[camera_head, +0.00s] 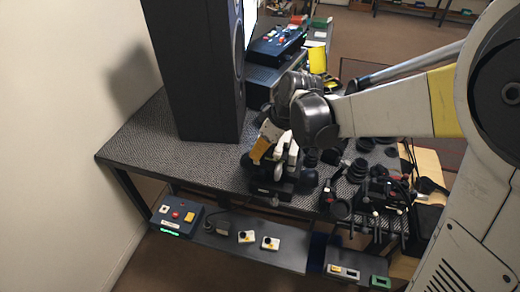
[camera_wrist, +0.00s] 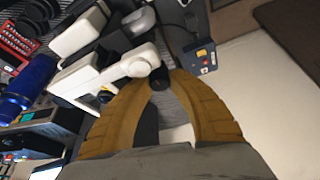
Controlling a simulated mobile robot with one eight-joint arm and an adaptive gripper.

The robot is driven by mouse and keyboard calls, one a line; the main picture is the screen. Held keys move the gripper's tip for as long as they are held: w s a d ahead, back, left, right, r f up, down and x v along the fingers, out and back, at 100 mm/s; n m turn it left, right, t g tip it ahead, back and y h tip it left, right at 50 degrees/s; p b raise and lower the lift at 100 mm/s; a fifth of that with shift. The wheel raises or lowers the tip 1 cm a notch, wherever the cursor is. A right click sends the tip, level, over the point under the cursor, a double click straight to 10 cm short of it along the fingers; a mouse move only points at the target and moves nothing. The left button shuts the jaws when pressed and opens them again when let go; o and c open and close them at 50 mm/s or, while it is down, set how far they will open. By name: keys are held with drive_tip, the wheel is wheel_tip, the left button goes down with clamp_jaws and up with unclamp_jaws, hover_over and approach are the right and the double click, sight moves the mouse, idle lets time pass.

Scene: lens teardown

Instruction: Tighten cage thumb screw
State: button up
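My gripper (camera_wrist: 163,78) has orange-brown fingers. In the wrist view their tips come close together on either side of a small dark round knob (camera_wrist: 159,83), which looks like the thumb screw. The fingers look shut on it, though the exact contact is partly hidden. White and grey cage-like parts (camera_wrist: 132,62) lie just past the fingertips. In the head view my gripper (camera_head: 263,148) points down beside the white part (camera_head: 285,158) of a dark-based device (camera_head: 272,188) near the table's front edge. The screw cannot be made out there.
A tall black speaker (camera_head: 200,65) stands left of my gripper on the patterned table (camera_head: 150,140). Dark lens parts and tools (camera_head: 365,185) crowd the right side. A low shelf (camera_head: 245,250) with button boxes (camera_head: 177,215) is in front. The table's left part is bare.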

clamp_jaws()
drive_tip(key=m+t+h, duration=0.1)
drive_tip(key=m, duration=0.3)
drive_tip(key=shift+m+p, duration=0.3)
drive_tip(key=o, duration=0.5)
unclamp_jaws()
